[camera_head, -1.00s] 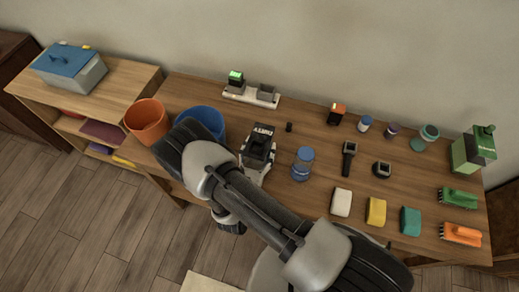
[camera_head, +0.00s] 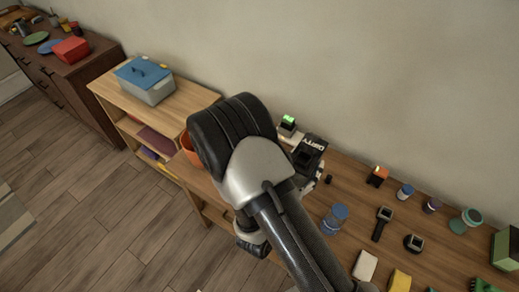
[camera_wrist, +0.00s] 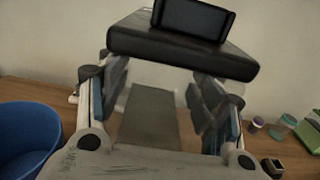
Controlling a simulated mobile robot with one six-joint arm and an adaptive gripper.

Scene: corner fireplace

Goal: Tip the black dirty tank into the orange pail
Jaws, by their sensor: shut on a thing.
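The black dirty tank (camera_head: 310,147), with white DIRTY lettering on its black top, is in my gripper (camera_wrist: 160,100). In the wrist view the tank (camera_wrist: 180,42) sits between the two fingers, its black lid above and a see-through grey body below. It appears upright and raised above the table. The orange pail (camera_head: 189,147) shows only as a sliver in the head view, left of my arm, which hides most of it. My gripper is to the right of that pail.
A low shelf (camera_head: 105,88) with a blue-lidded grey box (camera_head: 147,82) stands left of the table. A charger with a green light (camera_head: 288,124) is behind the tank.

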